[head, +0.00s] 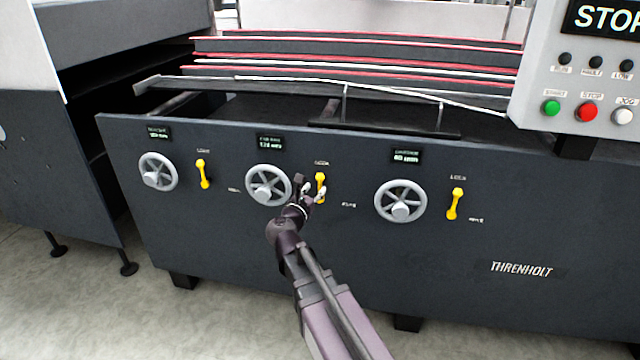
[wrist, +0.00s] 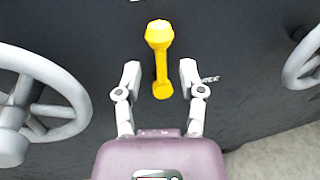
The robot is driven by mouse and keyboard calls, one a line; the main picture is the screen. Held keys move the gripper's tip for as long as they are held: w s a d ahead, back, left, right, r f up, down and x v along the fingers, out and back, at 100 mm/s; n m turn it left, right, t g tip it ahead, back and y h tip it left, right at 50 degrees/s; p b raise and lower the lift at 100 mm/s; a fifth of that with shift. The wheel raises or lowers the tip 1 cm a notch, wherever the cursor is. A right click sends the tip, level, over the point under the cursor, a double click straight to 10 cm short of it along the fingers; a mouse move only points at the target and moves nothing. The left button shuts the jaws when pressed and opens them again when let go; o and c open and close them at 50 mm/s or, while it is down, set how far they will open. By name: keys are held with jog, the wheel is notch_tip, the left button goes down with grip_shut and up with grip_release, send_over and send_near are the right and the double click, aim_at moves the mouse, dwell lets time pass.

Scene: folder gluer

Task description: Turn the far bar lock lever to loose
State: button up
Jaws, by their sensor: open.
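A yellow lock lever (head: 320,186) stands near upright on the dark front panel, just right of the middle handwheel. My gripper (head: 313,190) is in front of it and hides part of it. In the wrist view the same lever (wrist: 161,60) shows its round knob end at the top and its narrower end below. My open gripper (wrist: 160,75) has one finger on each side of the lever, with a gap on both sides. The label print near the lever is too blurred to read surely.
Handwheels stand at left (head: 158,172), middle (head: 268,185) and right (head: 400,201). Other yellow levers stand beside the left wheel (head: 203,174) and right wheel (head: 455,204). A button box (head: 580,80) overhangs the upper right.

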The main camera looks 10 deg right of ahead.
aim_at(319, 184)
jog(key=shift+x, duration=2.15)
grip_shut()
